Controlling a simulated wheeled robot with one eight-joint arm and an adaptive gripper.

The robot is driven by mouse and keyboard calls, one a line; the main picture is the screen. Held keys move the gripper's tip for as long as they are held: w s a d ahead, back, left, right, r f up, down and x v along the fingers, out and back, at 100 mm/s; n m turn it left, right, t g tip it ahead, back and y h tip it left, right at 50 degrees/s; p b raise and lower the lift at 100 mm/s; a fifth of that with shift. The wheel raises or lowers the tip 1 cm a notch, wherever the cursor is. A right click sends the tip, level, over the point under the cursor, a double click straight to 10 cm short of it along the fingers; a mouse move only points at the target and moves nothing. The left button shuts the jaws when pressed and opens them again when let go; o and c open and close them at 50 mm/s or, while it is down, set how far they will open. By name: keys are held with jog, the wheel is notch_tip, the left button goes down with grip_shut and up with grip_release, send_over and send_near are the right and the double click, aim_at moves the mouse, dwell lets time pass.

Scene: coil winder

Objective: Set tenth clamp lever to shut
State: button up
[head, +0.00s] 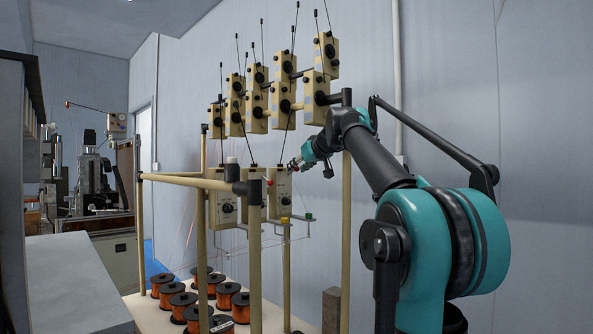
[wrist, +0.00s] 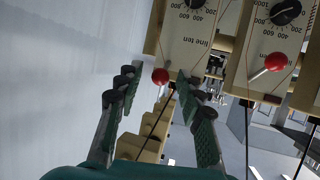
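A beige tension box (wrist: 190,38) labelled "line ten" carries a black dial and a clamp lever with a red ball knob (wrist: 160,76) at its lower edge. In the wrist view my gripper (wrist: 158,80) is open, one finger on each side of that red knob; I cannot tell whether either touches it. In the head view my gripper (head: 294,164) is at the upper part of the nearest lower box (head: 279,196), where the lever is too small to read.
A neighbouring box (wrist: 275,42) with its own red-knobbed lever (wrist: 275,61) stands close on the right. Thin rods and wires run nearby. Upper boxes (head: 325,65) hang above, copper spools (head: 192,318) stand below, and a pale post (head: 346,230) rises beside my arm.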

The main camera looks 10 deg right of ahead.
jog(key=shift+x, duration=0.8)
jog(key=shift+c, duration=0.3)
grip_shut()
